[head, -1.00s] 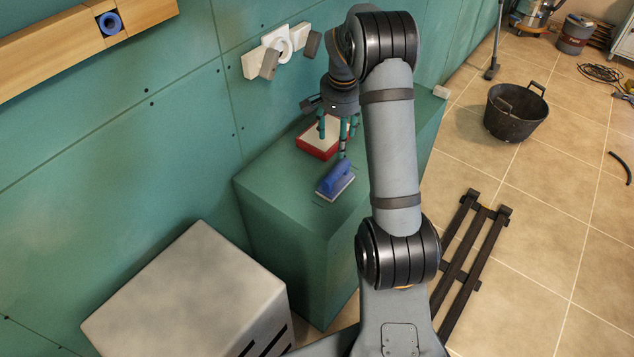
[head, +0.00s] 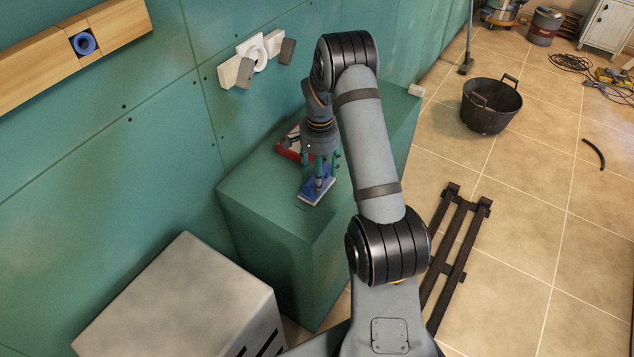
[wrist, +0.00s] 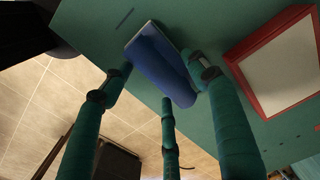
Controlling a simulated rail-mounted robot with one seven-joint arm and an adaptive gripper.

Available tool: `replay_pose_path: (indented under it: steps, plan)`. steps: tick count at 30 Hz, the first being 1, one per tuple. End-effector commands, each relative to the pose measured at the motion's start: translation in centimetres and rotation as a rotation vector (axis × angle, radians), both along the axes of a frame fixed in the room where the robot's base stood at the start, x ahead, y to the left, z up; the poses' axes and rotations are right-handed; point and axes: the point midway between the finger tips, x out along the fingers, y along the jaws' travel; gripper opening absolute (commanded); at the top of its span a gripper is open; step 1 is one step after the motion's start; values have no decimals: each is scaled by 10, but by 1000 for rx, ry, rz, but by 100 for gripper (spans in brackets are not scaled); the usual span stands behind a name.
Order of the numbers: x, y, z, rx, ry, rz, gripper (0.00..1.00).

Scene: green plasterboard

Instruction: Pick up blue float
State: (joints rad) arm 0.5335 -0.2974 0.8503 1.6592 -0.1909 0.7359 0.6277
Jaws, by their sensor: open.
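The blue float (head: 316,190) lies on top of the green plasterboard box (head: 262,198), near its front end. Its blue upper part (wrist: 163,66) shows in the wrist view beyond my fingers, with a pale plate edge. My gripper (head: 319,176) is over the float, pointing down, and hides part of it. In the wrist view its green fingers (wrist: 160,80) are spread and empty, with the float between and past their tips. I cannot tell whether any finger touches it.
A red-rimmed tray (head: 287,151) with a pale inside lies just behind the float; in the wrist view it is at the right (wrist: 281,62). The green wall with a white fixture (head: 238,72) stands at the left. A grey box (head: 178,300) is in front.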

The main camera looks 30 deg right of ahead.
Motion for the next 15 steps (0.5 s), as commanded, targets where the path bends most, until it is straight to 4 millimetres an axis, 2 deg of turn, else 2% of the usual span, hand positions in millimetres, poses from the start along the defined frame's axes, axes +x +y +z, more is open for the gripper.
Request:
replay_pose_path:
  steps: [9, 15]
  plan:
    - [0, 0, -7, 0, -1, -1, 59]
    - [0, 0, -6, 0, -1, 0, 47]
